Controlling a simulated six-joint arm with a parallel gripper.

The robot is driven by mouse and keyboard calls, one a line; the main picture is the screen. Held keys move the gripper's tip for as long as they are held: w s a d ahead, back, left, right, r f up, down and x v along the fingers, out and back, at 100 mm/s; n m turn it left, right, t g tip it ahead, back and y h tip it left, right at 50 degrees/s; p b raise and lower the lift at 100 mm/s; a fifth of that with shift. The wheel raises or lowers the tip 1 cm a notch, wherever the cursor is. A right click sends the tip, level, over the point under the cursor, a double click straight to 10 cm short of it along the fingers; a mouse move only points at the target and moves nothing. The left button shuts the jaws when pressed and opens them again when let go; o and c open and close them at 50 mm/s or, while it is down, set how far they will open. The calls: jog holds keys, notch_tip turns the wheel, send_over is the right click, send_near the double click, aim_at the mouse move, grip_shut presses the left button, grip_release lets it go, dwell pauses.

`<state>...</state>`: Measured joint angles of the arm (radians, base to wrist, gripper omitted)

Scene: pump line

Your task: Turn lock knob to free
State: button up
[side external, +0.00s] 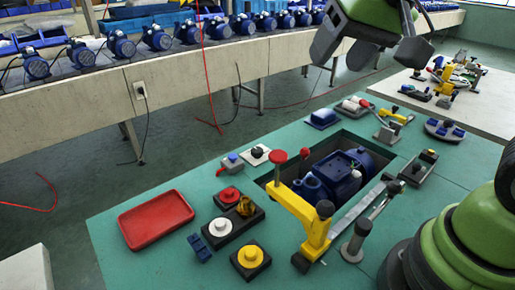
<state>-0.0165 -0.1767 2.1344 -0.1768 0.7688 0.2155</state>
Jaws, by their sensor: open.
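Several knobs stand on the green table, and I cannot tell for sure which is the lock knob. A black knob (258,151) sits on a white plate. A yellow ring-shaped knob (250,256) sits on a separate black base. A blue pump (345,172) lies in the table's recess beside a yellow clamp arm (303,212) with a red tip. My gripper (366,54) is open and empty, high above the far side of the table, apart from all the knobs.
A red tray (156,220) lies at the table's left. A grey post (355,240) and a lever stand right of the yellow clamp. More fixtures (444,129) line the far right edge. A conveyor with several blue pumps (157,39) runs behind. The table's front left is clear.

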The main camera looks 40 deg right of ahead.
jog(key=w+f, duration=0.4)
jog(key=w, duration=0.3)
jog(key=g+h, duration=0.2)
send_over(257, 149)
jog(key=s+a, duration=0.2)
jog(key=s, duration=0.2)
notch_tip(257, 149, down, 16)
jog(key=f, duration=0.1)
jog(key=x, duration=1)
jog(key=shift+w+d+r, duration=0.1)
jog(key=shift+d, duration=0.1)
jog(key=shift+c, duration=0.4)
jog(key=c, duration=0.8)
